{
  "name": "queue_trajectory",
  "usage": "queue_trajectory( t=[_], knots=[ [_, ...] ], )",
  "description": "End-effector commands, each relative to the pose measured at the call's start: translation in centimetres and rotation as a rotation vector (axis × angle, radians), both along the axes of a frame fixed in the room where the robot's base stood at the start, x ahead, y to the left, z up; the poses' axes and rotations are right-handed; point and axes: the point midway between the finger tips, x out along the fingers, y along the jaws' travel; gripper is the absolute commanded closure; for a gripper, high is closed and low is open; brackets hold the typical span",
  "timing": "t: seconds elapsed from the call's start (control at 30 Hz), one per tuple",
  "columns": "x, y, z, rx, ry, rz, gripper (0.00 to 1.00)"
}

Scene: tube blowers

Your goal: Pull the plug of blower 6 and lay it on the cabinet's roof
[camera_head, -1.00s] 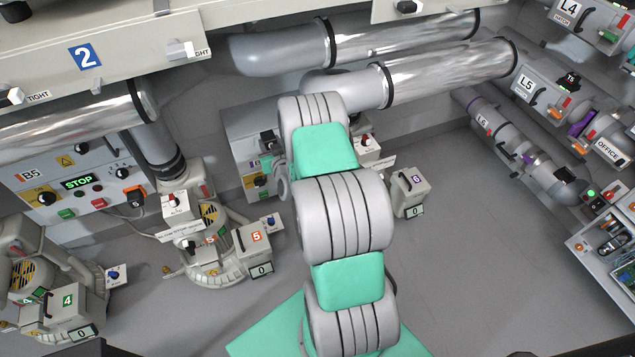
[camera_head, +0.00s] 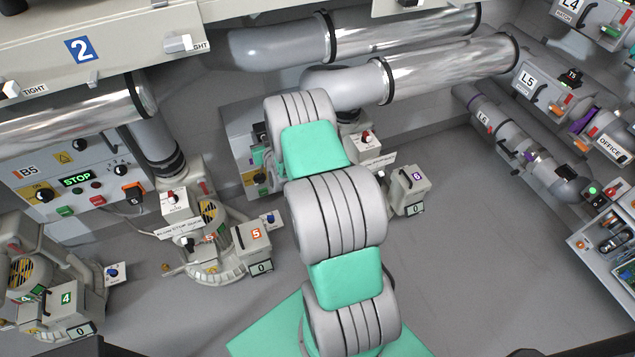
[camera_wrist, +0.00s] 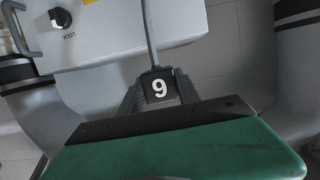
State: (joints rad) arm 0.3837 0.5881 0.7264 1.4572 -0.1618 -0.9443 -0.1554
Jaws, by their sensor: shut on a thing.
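My gripper (camera_wrist: 158,92) is shut on a black plug (camera_wrist: 159,86) in the wrist view. The plug bears a white digit that reads as 9, or a 6 seen upside down. A grey cord (camera_wrist: 149,35) runs from it up past the cabinet face (camera_wrist: 185,28). Whether the plug sits in a socket cannot be seen. In the head view my arm hides the gripper and the plug. The box marked 6 of blower 6 (camera_head: 409,190) stands right of my arm. The cabinet (camera_head: 238,140) is partly hidden behind my arm, and its roof is mostly covered.
Blower 5 (camera_head: 252,248) stands left of my arm, and blower 4 (camera_head: 62,302) is farther left. Large ducts (camera_head: 450,70) pass above and behind the cabinet. Grey pipes flank the gripper in the wrist view. The floor (camera_head: 470,260) at right is clear.

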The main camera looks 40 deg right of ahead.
Motion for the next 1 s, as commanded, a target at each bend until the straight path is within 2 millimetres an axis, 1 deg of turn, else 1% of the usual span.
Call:
queue_trajectory(
  t=[0.07, 1.0],
  knots=[
    [0.6, -0.1, -0.3, 0.0, -0.001, 0.001, 1.0],
    [6.9, -2.0, -0.3, 0.0, -0.002, 0.001, 1.0]
  ],
)
